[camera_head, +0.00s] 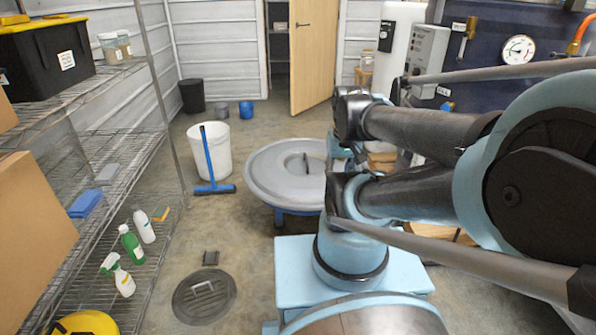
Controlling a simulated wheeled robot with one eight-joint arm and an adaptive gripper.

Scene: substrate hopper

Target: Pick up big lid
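The big lid (277,182) is a wide, round grey disc with a raised rim and a handle (305,164) near its middle. It lies flat at mid-picture, on top of something with blue parts (293,211) below it. My arm comes in from the right and covers the lid's right edge. I cannot make out my gripper or its fingers, and nothing is seen holding the lid.
A white bucket (218,156) and a blue squeegee (208,163) stand left of the lid. A dark round cover (190,307) lies on the floor in front. A wire shelf (93,165) holding bottles and boxes lines the left.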

